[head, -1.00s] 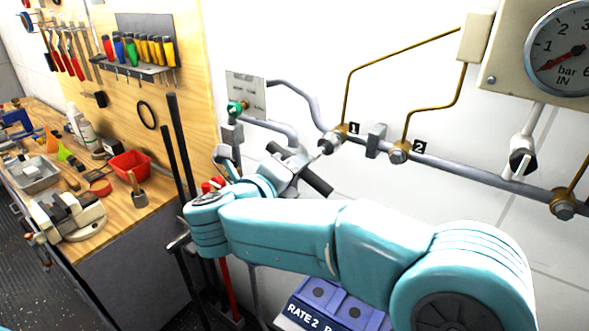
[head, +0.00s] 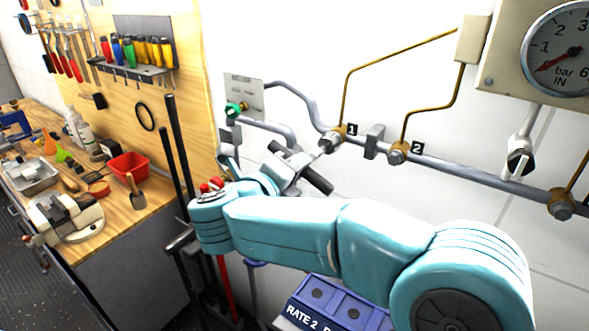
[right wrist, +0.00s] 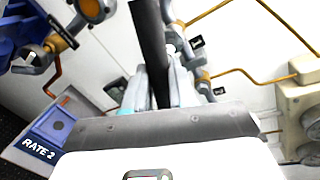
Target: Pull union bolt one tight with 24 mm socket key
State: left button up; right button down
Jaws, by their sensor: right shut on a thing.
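My right gripper (head: 286,172) is at the pipe below the small grey wall plate, partly hidden by my arm. It is shut on the socket key, whose dark handle bar (head: 318,181) slants down to the right. In the right wrist view the dark bar (right wrist: 150,40) stands up between the closed fingers (right wrist: 160,88). Union bolt one (head: 327,145) is on the pipe beside label 1. The key's head end is close to this bolt, but I cannot tell whether the socket is seated on it. My left gripper is in neither current view.
Union bolt two (head: 397,155) is to the right on the same pipe (head: 450,167), past a grey clamp (head: 374,141). A pressure gauge (head: 560,50) is at upper right. A blue box marked RATE 2 (head: 330,300) is below my arm. A workbench (head: 120,215) is at left.

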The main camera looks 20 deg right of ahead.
jog(key=shift+w+d+r, duration=0.1)
jog(key=shift+w+d, duration=0.35)
jog(key=shift+d, duration=0.25)
dwell(0.6)
jog(key=shift+m+b, duration=0.4)
jog(key=shift+b, duration=0.15)
jog(key=shift+p, duration=0.4)
dwell(0.4)
jog(key=shift+a, duration=0.15)
jog(key=shift+f+v, duration=0.25)
jog(key=shift+v, duration=1.1)
jog(key=shift+f+v, duration=0.2)
jog(key=shift+v, duration=1.2)
jog(key=shift+w+a+f, duration=0.1)
jog(key=shift+a, duration=0.05)
